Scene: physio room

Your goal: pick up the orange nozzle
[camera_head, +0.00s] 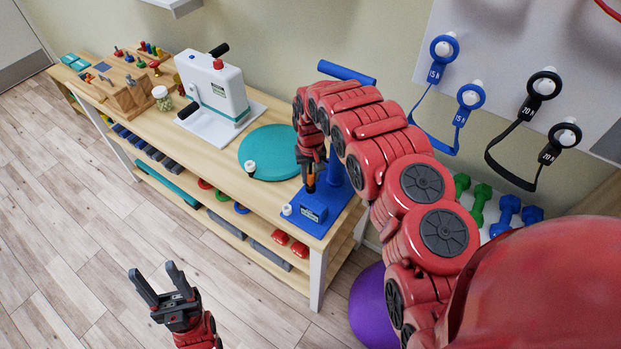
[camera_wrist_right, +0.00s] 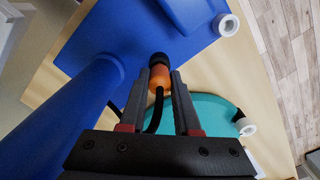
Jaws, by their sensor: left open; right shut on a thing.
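The orange nozzle (camera_wrist_right: 160,78) has a black end and a black hose or cord running back from it. In the right wrist view it lies between the fingertips of my right gripper (camera_wrist_right: 158,88), which is shut on it. In the head view my right gripper (camera_head: 311,176) comes down over the blue stand (camera_head: 318,208) at the table's right end, with only a bit of orange showing. The nozzle's black end is against or just above the blue base; I cannot tell which. My left gripper (camera_head: 160,293) is open and empty, over the floor in front of the table.
The wooden table (camera_head: 228,185) carries a teal disc (camera_head: 272,153) with a small white cap, a white press machine (camera_head: 212,88) and a jar (camera_head: 161,98). A purple ball (camera_head: 372,305) is on the floor at right. Dumbbells (camera_head: 481,203) sit beyond my right arm.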

